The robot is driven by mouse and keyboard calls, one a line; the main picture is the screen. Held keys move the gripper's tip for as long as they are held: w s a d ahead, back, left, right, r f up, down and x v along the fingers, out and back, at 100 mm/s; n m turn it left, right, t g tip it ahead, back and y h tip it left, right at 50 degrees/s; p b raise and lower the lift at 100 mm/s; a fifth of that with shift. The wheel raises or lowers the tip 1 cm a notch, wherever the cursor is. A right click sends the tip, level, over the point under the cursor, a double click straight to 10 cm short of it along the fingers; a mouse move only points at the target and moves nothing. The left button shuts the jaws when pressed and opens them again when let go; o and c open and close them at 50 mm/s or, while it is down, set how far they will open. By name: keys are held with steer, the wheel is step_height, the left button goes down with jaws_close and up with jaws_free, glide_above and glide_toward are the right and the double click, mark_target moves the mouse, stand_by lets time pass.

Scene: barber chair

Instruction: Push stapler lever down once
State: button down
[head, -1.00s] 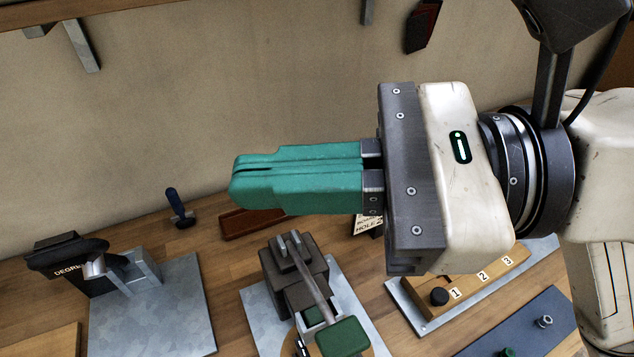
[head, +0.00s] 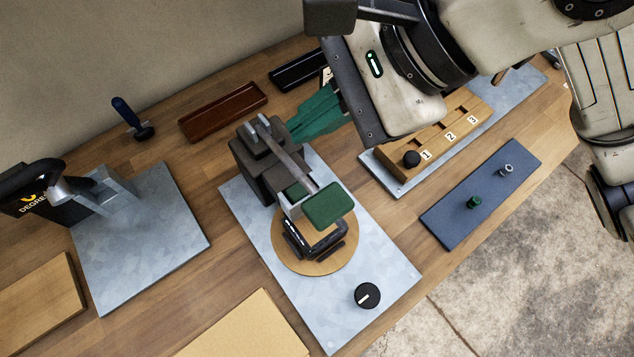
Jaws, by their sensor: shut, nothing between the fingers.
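The stapler device stands on a grey metal plate (head: 382,262) in the middle of the bench. It has a dark block body (head: 258,172) at the back and a long grey lever (head: 292,152) that slopes toward the front and ends in a green pad (head: 323,206). Under the pad is a dark stapling part (head: 318,246) on a round wooden disc (head: 285,258). My gripper (head: 298,125) has green fingers, shut and empty, pointing left just behind and right of the lever. Its fingertips lie close to the block in the picture; I cannot tell whether they touch.
A black knob (head: 367,295) sits on the plate's front. To the right are a numbered wooden slider block (head: 440,130) and a blue board with pegs (head: 480,195). A degree-marked fixture (head: 60,195) stands left. A brown tray (head: 222,112) lies behind.

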steer(key=b, duration=0.3)
glide_above(321, 189)
step_height(321, 189, down, 6)
steer(key=shift+w+f, duration=0.15)
steer(key=shift+f, duration=0.1)
steer(key=shift+f+b, duration=0.8)
steer(key=shift+b, duration=0.55)
